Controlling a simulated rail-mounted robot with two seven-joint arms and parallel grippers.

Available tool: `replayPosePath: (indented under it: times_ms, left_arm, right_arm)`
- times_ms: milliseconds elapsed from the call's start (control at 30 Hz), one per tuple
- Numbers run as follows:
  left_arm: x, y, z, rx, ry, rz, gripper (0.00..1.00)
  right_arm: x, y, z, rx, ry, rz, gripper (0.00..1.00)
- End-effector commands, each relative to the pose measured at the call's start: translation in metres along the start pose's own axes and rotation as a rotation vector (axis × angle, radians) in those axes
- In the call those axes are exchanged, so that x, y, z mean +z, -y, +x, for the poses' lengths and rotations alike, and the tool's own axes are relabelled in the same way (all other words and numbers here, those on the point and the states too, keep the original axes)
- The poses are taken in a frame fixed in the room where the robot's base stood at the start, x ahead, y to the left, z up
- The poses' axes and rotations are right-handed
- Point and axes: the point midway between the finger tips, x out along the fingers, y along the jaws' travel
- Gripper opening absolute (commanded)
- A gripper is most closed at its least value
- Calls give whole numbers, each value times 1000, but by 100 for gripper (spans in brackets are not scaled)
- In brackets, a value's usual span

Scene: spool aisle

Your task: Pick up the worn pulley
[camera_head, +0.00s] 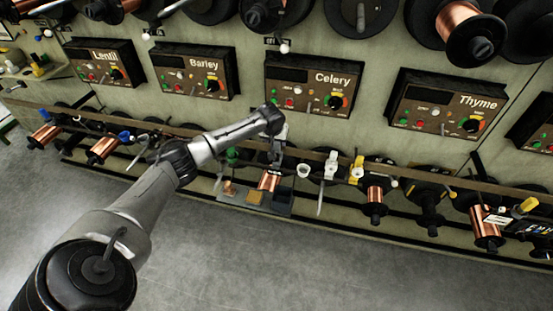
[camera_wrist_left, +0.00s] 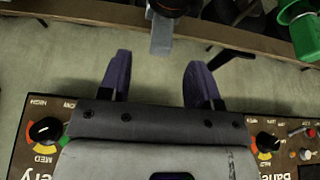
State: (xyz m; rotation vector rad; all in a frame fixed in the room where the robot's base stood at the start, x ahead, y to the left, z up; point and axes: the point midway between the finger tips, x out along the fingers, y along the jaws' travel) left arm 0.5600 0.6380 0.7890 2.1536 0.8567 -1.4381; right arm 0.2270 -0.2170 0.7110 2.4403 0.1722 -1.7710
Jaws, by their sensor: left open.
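My left gripper (camera_head: 277,150) hangs in front of the wooden rail below the Celery panel. In the left wrist view its two purple fingers (camera_wrist_left: 160,78) are spread, with nothing between them. Just beyond the fingertips, a grey bracket (camera_wrist_left: 162,36) with a dark round part (camera_wrist_left: 173,6) sits at the rail, apart from the fingers. A green guide (camera_wrist_left: 302,30) is at the upper right there, and a green one (camera_head: 232,155) shows left of the gripper in the head view. I cannot tell which part is the worn pulley. My right gripper is not in view.
A grey tray (camera_head: 228,199) with small parts is below the gripper. White (camera_head: 330,166) and yellow (camera_head: 357,170) guides sit along the wooden rail (camera_head: 425,179) to the right. Copper spools (camera_head: 375,194) hang below it. The floor (camera_head: 270,265) in front is clear.

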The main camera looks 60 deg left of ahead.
Motion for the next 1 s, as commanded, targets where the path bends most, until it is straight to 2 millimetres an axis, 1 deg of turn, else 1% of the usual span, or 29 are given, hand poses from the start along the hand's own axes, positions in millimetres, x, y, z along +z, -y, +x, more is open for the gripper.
replayPosePath:
  times_ms: [133, 300, 433, 567, 800, 833, 1000]
  left_arm:
    - [1, 0, 10, 0, 0, 1, 57]
    - [2, 1, 35, 1, 1, 0, 57]
    - [1, 2, 47, 0, 1, 0, 57]
    - [1, 2, 53, 0, 0, 0, 57]
    - [0, 2, 53, 0, 0, 2, 57]
    - [0, 2, 53, 0, 0, 2, 56]
    - [0, 2, 53, 0, 0, 2, 40]
  right_arm:
    - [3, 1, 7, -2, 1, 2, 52]
    - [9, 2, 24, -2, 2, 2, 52]
    - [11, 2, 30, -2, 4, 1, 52]
    - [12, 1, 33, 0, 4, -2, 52]
    - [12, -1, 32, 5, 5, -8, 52]
    - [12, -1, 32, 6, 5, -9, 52]
    - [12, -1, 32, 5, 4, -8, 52]
